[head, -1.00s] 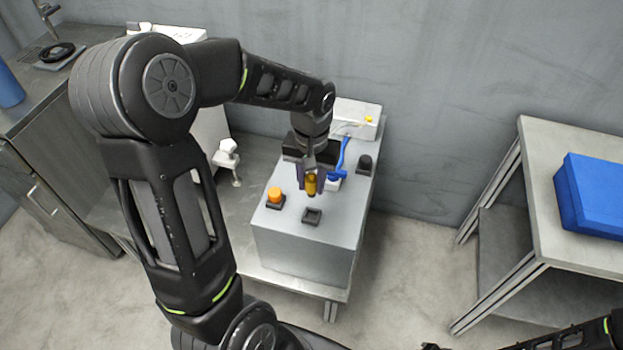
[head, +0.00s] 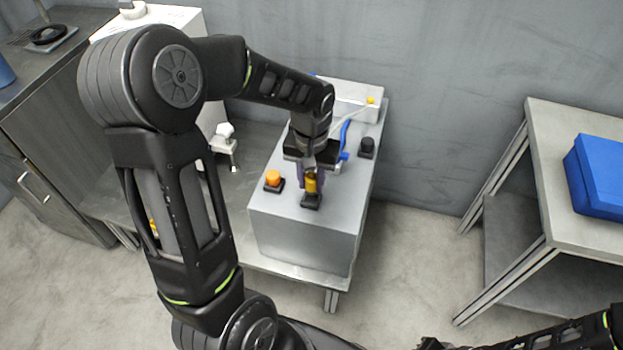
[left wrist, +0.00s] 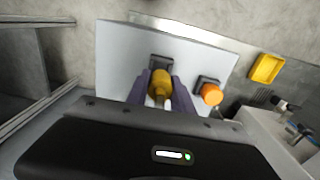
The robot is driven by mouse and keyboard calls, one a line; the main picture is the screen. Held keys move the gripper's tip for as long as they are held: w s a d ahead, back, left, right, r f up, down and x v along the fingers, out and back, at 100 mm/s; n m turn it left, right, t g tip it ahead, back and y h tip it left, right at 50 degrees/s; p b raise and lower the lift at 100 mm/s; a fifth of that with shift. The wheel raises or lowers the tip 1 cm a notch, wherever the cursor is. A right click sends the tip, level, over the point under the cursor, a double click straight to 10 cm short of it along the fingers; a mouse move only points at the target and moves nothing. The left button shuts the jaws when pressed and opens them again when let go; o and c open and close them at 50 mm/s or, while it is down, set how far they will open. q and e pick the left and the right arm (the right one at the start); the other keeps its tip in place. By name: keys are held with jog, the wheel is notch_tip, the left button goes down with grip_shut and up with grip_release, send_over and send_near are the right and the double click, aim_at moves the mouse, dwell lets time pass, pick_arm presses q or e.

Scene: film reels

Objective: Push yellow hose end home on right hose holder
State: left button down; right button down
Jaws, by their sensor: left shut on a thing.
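The yellow hose end (head: 311,183) is held between the fingers of my left gripper (head: 310,187), which is shut on it. It also shows in the left wrist view (left wrist: 160,86) between the purple fingers (left wrist: 160,95). It stands over the black square hose holder (head: 311,201) at the front of the grey box; this holder (left wrist: 162,63) is partly hidden by the hose end and fingers. I cannot tell how deep the hose end sits. My right gripper (head: 432,344) is barely in view at the bottom edge, and its jaws cannot be made out.
An orange cap (head: 273,179) sits on a black base left of the holder. A black knob (head: 367,147) and a blue hose (head: 345,136) are behind on the grey box (head: 300,235). A blue case (head: 600,175) lies on the right table.

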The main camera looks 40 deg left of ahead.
pick_arm(q)
jog(key=shift+f, duration=0.15)
jog(key=shift+f+b, duration=1.5)
jog(key=shift+f, duration=0.3)
jog(key=c, duration=1)
grip_release()
jog(key=shift+r, duration=0.1)
notch_tip(320, 180, up, 8)
jog(key=shift+f+p, duration=0.1)
jog(key=shift+p, duration=0.65)
